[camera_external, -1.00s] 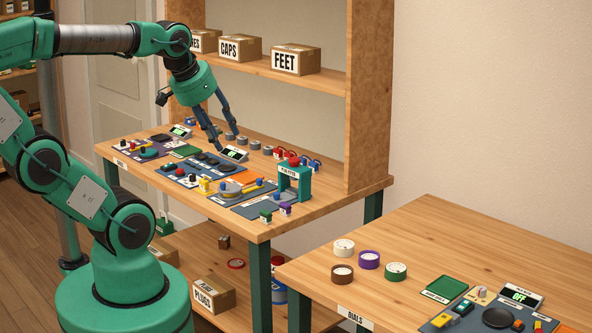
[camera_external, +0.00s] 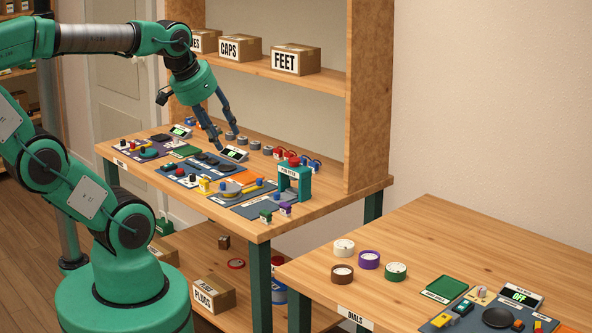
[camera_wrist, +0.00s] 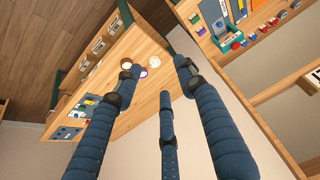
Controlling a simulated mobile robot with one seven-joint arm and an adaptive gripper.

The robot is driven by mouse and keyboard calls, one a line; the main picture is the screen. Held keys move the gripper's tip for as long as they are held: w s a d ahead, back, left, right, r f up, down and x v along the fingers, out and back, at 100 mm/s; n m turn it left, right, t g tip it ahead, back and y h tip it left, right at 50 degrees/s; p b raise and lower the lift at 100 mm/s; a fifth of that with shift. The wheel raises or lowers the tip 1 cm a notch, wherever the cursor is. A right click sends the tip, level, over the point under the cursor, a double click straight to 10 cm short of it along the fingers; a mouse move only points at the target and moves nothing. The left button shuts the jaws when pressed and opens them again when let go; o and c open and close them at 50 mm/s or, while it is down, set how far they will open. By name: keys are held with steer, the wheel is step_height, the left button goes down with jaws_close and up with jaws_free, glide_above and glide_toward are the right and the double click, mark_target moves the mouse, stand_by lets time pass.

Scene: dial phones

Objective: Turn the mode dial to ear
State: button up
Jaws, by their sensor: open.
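A small pale knob (camera_external: 480,293) sits on the dark panel (camera_external: 462,318) on the right-hand table, beside a display reading OFF (camera_external: 518,296). Its lettering is too small to read, so I cannot tell whether it is the mode dial. Loose round dials lie on the same table: white (camera_external: 344,247), purple (camera_external: 369,260), green (camera_external: 395,271) and brown (camera_external: 342,274). My gripper (camera_external: 225,142) is open and empty above the far workbench, well away from the right-hand table. In the wrist view its spread fingers (camera_wrist: 157,79) hold nothing.
The far workbench (camera_external: 252,229) carries panels, grey round parts and a teal press-like frame (camera_external: 294,181) with a red top. A wooden shelf (camera_external: 330,82) with labelled boxes, including FEET (camera_external: 296,60), stands behind. The right-hand table's back area (camera_external: 450,230) is clear.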

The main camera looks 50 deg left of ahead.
steer(key=w+a+r+n+g+y+p, duration=0.1)
steer(key=w+a+n+g+p, duration=0.2)
steer(key=w+a+n, duration=1.3)
steer(key=n+g+h+p, duration=0.1)
steer(key=n+g+p, duration=0.1)
steer(key=g+p, duration=0.15)
glide_above(192, 174)
step_height(192, 174, down, 22)
steer(key=shift+r+t, duration=0.2)
steer(key=shift+t, duration=0.25)
steer(key=shift+d+f, duration=0.1)
steer(key=shift+f, duration=0.05)
step_height(192, 174, down, 14)
steer(key=b, duration=0.2)
steer(key=shift+r+b, duration=0.25)
steer(key=shift+b, duration=0.15)
